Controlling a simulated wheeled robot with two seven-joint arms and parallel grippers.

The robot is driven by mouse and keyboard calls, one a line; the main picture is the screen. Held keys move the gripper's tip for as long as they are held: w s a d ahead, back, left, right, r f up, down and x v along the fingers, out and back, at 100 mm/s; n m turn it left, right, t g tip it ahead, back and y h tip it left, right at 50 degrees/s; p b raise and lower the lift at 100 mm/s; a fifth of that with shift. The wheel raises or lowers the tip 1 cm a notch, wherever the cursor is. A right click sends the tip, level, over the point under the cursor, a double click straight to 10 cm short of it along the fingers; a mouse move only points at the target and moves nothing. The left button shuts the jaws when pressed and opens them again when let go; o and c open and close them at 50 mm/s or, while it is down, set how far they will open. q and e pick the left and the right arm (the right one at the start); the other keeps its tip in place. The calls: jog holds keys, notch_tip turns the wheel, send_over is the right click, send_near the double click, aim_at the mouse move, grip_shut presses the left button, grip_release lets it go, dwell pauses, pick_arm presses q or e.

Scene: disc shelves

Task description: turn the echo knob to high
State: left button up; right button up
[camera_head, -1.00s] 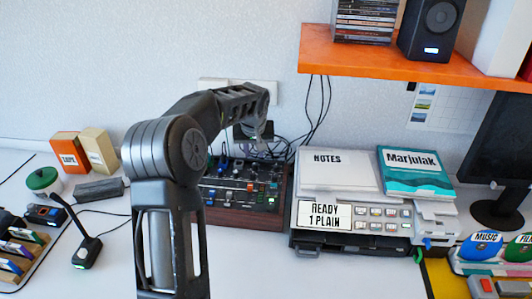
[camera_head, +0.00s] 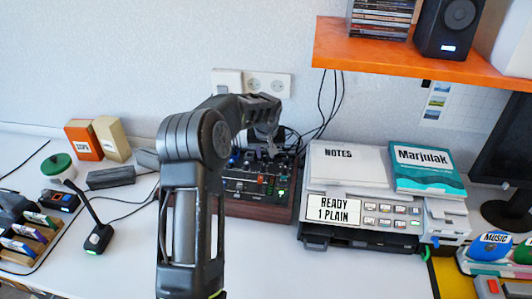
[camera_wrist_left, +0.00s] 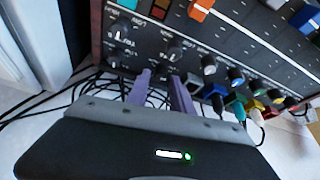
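The mixer (camera_head: 245,208), a dark panel with knobs, coloured buttons and wooden edging, stands on the desk against the wall. My left gripper (camera_head: 270,148) points down over its back part, and the forearm hides its left side. In the left wrist view the mixer panel (camera_wrist_left: 210,45) carries several black knobs with white markings. My left gripper's two purple fingers (camera_wrist_left: 161,77) are apart, with their tips close below one black knob (camera_wrist_left: 172,49). Another knob (camera_wrist_left: 124,27) is to the left. The lettering is too small to tell which knob is echo. I cannot tell whether the fingers touch anything.
Cables and coloured plugs (camera_wrist_left: 238,110) come out at the mixer's back edge. A device (camera_head: 380,222) with notes and a book on it stands right of the mixer. A lamp-like microphone (camera_head: 97,236) is to the left. An orange shelf (camera_head: 400,62) overhangs at upper right.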

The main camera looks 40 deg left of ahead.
pick_arm(q)
jog(key=shift+w+a+f, duration=0.15)
jog(key=shift+w+f, duration=0.05)
jog(key=shift+f, duration=0.35)
grip_shut()
